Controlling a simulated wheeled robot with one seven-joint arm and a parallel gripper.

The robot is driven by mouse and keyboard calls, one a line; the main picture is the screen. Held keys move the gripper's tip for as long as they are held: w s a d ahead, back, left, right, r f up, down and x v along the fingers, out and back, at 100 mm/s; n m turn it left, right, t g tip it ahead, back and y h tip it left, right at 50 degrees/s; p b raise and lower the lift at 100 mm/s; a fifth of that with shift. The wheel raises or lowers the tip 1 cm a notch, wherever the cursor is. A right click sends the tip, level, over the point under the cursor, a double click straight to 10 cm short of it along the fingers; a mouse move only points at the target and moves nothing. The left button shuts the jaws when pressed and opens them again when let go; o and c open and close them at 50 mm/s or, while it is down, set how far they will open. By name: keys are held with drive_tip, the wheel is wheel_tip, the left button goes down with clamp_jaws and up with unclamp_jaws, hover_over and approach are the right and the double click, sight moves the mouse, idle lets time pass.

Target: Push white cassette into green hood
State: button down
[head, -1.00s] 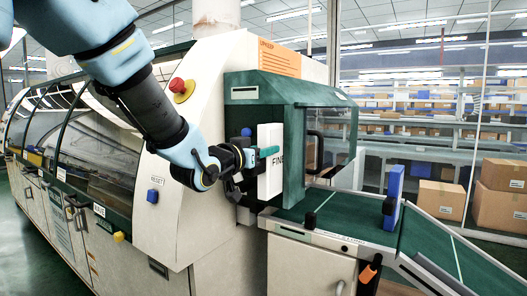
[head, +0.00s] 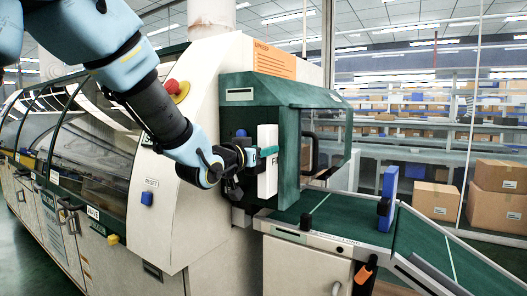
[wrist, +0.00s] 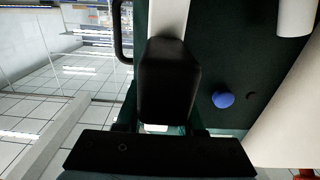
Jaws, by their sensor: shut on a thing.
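In the wrist view a white strip of the cassette (wrist: 168,18) shows beyond the dark gripper body, beside the dark green hood wall (wrist: 235,45). The fingertips and the cassette's inner end are hidden.
A blue knob (head: 241,133) sits close beside my gripper on the machine. A red button (head: 174,88) and a blue reset button (head: 147,198) are on the cream panel. A green conveyor (head: 345,222) with an upright blue piece (head: 388,195) lies to the right.

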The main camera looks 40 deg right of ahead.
drive_tip(key=shift+w+d, duration=0.15)
drive_tip(key=shift+d, duration=0.35)
drive_tip(key=shift+c, duration=2.2)
unclamp_jaws()
drive_tip(key=b+v, duration=0.3)
drive_tip(key=v, duration=0.8)
drive_tip(key=shift+b, duration=0.3)
